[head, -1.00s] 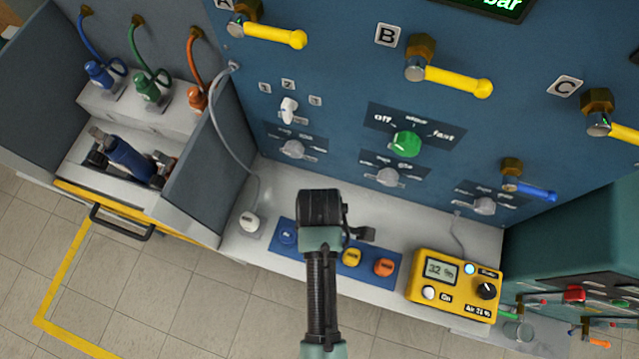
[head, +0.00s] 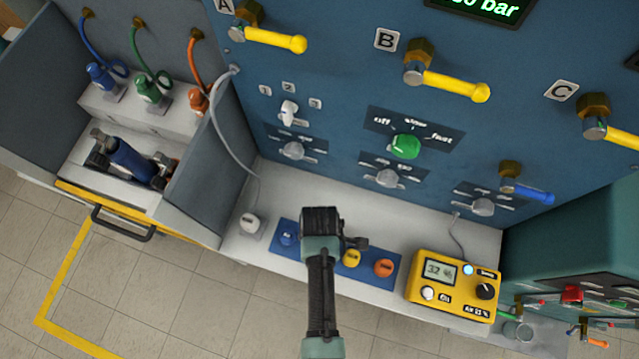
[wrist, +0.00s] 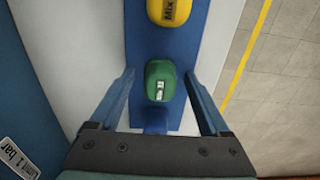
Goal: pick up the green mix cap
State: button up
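The green mix cap (wrist: 160,82) sits on a blue strip (wrist: 200,22) in the wrist view, with a pale label on its top. My gripper (wrist: 160,72) is open, one finger on each side of the cap in that view, with gaps on both sides. I cannot tell how far the fingertips are above the strip. In the head view my gripper (head: 338,240) is over the blue strip (head: 375,278), and the arm hides the green cap there.
A blue cap (head: 288,238) is on one side, a yellow cap (head: 352,258) and an orange cap (head: 384,267) on the other. The yellow meter (head: 455,285) stands right of the strip. The blue panel (head: 345,90) with knobs and handles rises behind.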

grip_shut()
jog(key=shift+r, duration=0.15)
notch_tip(320, 180, up, 10)
jog(key=shift+f, duration=0.1)
dwell(0.6)
jog(key=shift+w, duration=0.1)
